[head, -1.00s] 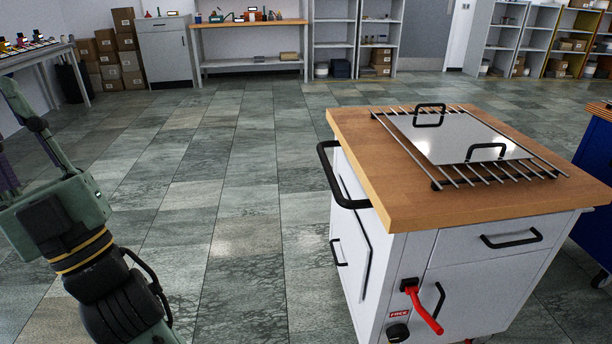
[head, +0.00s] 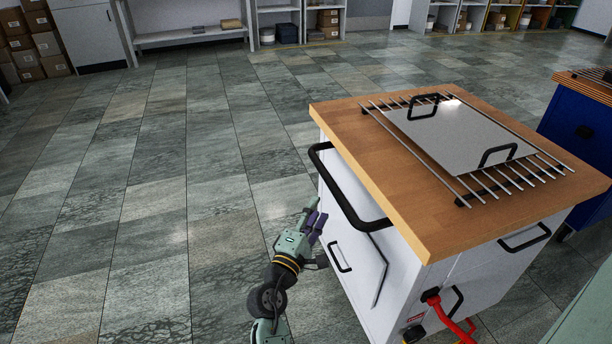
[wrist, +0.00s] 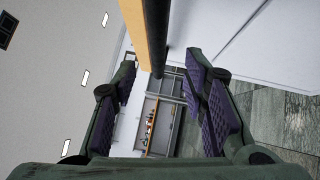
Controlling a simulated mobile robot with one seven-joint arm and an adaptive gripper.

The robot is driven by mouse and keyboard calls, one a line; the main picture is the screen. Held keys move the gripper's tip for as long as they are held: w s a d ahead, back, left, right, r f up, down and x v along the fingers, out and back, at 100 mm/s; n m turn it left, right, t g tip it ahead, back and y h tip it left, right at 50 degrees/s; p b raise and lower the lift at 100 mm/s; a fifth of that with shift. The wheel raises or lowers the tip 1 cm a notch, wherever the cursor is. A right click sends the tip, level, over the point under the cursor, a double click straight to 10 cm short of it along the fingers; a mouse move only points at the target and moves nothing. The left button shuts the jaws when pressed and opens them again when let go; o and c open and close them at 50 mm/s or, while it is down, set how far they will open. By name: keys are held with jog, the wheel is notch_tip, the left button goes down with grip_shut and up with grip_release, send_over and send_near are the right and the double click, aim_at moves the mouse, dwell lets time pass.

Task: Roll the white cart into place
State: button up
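The white cart (head: 352,262) with a wooden top (head: 410,205) stands at the right in the head view. Its black push handle (head: 345,195) juts out from the left side under the top. My gripper (head: 314,218) is low beside that side, just below and left of the handle. In the wrist view my gripper (wrist: 160,78) is open, its purple-padded fingers apart. The black handle (wrist: 157,35) runs from the top edge down between the finger lines. I cannot tell whether it touches a finger. The cart's white side (wrist: 225,35) is to the right.
A metal plate with black handles (head: 450,130) lies on a rod rack on the cart top. A red lever (head: 445,312) is on the cart's front. A blue cart (head: 577,135) stands at the right. Shelves and boxes (head: 35,45) line the back. The tiled floor (head: 150,200) at left is clear.

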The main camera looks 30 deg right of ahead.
aim_at(330, 184)
jog(key=p+x, duration=0.2)
jog(key=x, duration=0.8)
jog(key=shift+d+r+p, duration=0.15)
jog(key=shift+p, duration=0.25)
grip_shut()
